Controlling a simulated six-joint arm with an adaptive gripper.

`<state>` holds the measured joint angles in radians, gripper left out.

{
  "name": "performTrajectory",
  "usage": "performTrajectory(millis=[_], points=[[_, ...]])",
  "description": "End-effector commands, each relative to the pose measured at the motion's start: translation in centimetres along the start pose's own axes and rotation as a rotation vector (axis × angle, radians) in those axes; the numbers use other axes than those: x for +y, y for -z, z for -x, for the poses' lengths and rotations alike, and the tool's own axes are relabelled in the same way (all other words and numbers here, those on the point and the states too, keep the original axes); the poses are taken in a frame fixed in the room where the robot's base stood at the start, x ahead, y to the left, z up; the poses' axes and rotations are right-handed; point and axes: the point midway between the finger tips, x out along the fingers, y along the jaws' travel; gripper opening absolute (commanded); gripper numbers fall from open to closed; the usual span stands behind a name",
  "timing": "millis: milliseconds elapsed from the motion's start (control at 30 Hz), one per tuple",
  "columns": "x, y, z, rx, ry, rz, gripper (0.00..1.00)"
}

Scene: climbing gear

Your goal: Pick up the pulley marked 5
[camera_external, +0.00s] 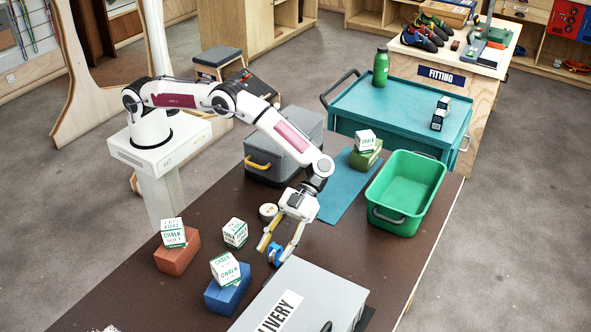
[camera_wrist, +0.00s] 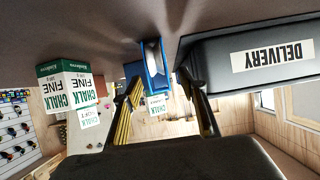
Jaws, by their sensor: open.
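A small blue pulley (camera_external: 275,257) is on the brown table, just left of the grey delivery box. My gripper (camera_external: 275,250) is open and points down, its two yellow-striped fingers on either side of the pulley. In the wrist view the blue pulley (camera_wrist: 152,66) shows ahead, between the spread fingers of my gripper (camera_wrist: 158,85). The pulley has a pale grey middle part. No number can be read on it, and I cannot tell whether a finger touches it.
The delivery box (camera_external: 305,298) stands close right of my gripper. A chalk box (camera_external: 235,233) and a round tin (camera_external: 268,212) are nearby. More chalk boxes sit on a red block (camera_external: 177,258) and blue block (camera_external: 228,296). A green bin (camera_external: 379,222) stands at the right.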

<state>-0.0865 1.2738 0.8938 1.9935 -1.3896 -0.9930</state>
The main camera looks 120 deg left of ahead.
Motion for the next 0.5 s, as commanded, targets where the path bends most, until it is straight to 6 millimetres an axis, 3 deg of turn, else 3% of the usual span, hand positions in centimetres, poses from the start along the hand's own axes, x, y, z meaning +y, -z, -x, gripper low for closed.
performTrajectory(millis=[400,500], points=[[-0.01,-0.01,0.02,0.0,0.0,0.0,0.42],[-0.01,-0.01,0.03,0.0,0.0,0.0,0.19]])
